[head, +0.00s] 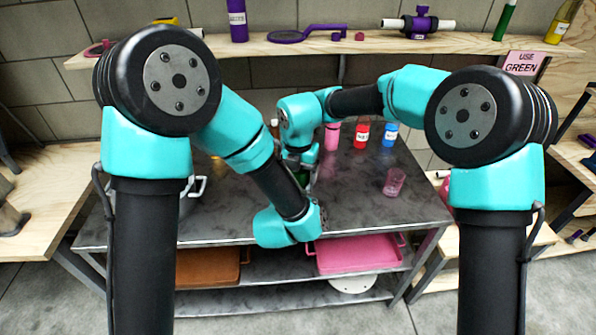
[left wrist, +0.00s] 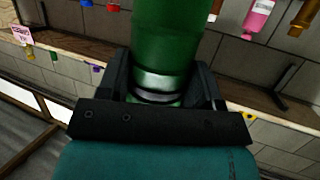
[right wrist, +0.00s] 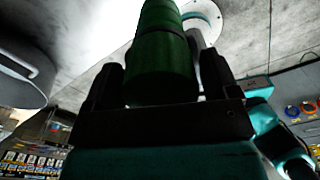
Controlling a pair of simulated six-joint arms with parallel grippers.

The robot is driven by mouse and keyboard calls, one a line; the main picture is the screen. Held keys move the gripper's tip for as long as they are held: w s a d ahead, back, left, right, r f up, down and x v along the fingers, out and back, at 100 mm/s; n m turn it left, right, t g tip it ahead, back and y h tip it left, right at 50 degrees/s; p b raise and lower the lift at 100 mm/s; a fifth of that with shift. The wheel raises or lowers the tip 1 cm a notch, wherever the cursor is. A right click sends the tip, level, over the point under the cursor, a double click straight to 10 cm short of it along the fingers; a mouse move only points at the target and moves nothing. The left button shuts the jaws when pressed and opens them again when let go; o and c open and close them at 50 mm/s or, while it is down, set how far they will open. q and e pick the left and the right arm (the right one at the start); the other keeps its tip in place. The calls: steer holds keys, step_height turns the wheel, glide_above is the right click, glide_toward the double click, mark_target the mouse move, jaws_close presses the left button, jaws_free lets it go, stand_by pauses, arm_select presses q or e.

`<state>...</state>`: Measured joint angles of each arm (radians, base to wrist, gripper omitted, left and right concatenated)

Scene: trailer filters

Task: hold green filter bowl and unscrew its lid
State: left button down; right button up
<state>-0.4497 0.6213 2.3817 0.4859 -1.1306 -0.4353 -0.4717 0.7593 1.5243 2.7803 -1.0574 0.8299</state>
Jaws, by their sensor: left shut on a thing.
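The green filter bowl (head: 302,177) shows only as a small dark green patch between my arms in the head view. In the left wrist view the bowl (left wrist: 165,35) is a green cylinder with a pale ring near its lower end, and my left gripper (left wrist: 165,85) is shut on it. In the right wrist view its green end (right wrist: 162,70), with a dark seam above, lies between the fingers of my right gripper (right wrist: 163,85). Those fingers stand apart on both sides, with narrow gaps. My right gripper (head: 300,157) points down over the bowl from above.
The dark metal table (head: 365,215) carries a pink cup (head: 394,182), a red bottle (head: 361,133) and a blue bottle (head: 390,136). A grey pot (head: 190,202) stands at left. A wooden shelf (head: 350,46) runs behind. Trays lie below. The right table area is mostly free.

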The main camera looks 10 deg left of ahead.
steer(key=c, duration=0.7)
steer(key=o, duration=0.9)
steer(key=shift+o, duration=0.2)
steer(key=shift+r, duration=0.15)
steer(key=shift+r, duration=2.1)
steer(key=shift+c, duration=0.4)
